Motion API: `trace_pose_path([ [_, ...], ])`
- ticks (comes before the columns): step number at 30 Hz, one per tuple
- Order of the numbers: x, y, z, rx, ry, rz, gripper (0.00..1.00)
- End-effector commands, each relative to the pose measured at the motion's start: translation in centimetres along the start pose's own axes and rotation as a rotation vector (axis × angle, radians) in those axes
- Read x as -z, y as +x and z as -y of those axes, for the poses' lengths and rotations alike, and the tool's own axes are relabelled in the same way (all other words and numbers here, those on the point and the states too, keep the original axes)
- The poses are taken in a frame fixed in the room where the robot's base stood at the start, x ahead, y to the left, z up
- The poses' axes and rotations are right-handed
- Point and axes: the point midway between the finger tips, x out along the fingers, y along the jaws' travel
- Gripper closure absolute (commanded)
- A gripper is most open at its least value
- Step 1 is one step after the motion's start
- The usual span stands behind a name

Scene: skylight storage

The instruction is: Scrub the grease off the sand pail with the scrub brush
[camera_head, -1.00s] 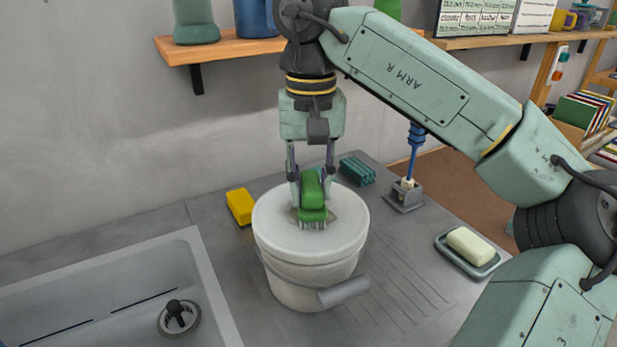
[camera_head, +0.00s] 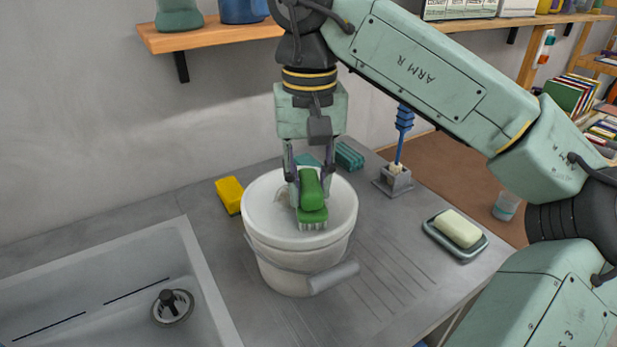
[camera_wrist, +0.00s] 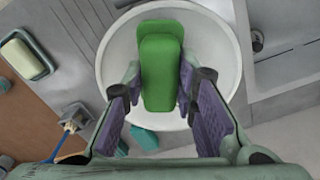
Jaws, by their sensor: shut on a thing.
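The sand pail (camera_head: 262,225) is white and stands upright on the grey counter, with its grip hanging at the front. A faint brownish patch (camera_head: 283,197) shows on its pale top, left of the brush; the brush hides part of that area. The green scrub brush (camera_head: 312,190) has its bristles down at the pail's top. I cannot tell whether they touch. My gripper (camera_head: 311,178) is shut on the brush from above. The brush's green back also shows in the wrist view (camera_wrist: 161,70), between my fingers and over the pail (camera_wrist: 222,55).
A yellow sponge (camera_head: 229,195) lies left of the pail, a teal ribbed block (camera_head: 349,155) behind it. A blue-handled brush (camera_head: 403,135) stands in a grey holder. A soap dish (camera_head: 456,246) is at right. The sink (camera_head: 190,250) is at left, a shelf (camera_head: 215,37) above.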

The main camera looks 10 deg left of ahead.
Motion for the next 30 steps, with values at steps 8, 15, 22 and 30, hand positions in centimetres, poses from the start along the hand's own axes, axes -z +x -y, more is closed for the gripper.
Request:
trace_pose_path([
  [8, -1.8, 0.0, -0.7, -0.001, 0.000, 0.001, 1.00],
  [15, -3.3, 0.0, -1.2, -0.001, 0.000, 0.001, 1.00],
  [22, -3.3, 0.0, -1.1, 0.000, 0.000, 0.001, 1.00],
  [30, -2.2, 0.0, -0.8, 0.000, -0.001, 0.000, 1.00],
])
